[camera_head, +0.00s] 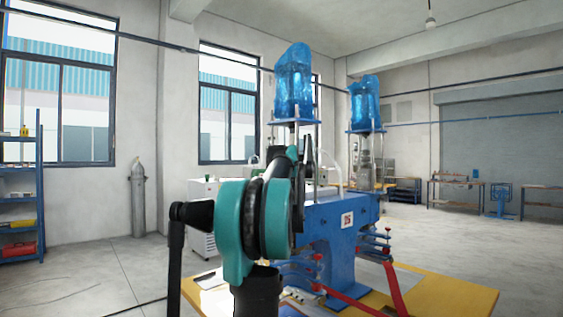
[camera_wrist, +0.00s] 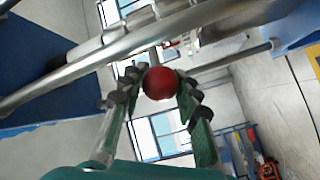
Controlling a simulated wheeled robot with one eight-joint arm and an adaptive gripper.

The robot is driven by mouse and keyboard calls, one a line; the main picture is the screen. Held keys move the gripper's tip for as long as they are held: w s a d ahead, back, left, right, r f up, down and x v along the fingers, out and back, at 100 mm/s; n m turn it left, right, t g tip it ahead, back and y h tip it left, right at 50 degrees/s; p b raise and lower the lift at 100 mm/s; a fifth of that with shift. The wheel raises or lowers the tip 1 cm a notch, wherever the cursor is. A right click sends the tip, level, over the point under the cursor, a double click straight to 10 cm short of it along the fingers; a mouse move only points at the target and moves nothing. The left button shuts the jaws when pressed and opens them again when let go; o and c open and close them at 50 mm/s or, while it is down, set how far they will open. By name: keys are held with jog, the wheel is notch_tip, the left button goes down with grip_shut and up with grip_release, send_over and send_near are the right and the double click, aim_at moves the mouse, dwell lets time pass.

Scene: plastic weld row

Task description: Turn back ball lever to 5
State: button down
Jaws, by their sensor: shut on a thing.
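The red ball (camera_wrist: 160,82) of a lever sits between the two fingers of my gripper (camera_wrist: 160,92) in the wrist view. The fingers touch it from both sides, and my gripper is shut on it. A thin rod seems to run behind the ball. In the head view my gripper (camera_head: 303,158) is up against the blue machine (camera_head: 332,222), and my arm hides the ball. I cannot read any number or scale for the lever in either view.
Polished metal bars (camera_wrist: 125,45) cross close beside the ball in the wrist view. The machine stands on a yellow table (camera_head: 455,290) with red and blue clamp arms (camera_head: 345,300). A blue shelf (camera_head: 38,190) and a grey gas cylinder (camera_head: 138,198) stand left.

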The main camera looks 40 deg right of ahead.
jog(key=shift+s, duration=0.1)
dwell(0.5)
jog(key=c, duration=1.4)
grip_release()
jog(key=shift+o, duration=0.2)
jog(key=v, duration=1.2)
jog(key=shift+s+d, duration=0.15)
jog(key=shift+d, duration=0.05)
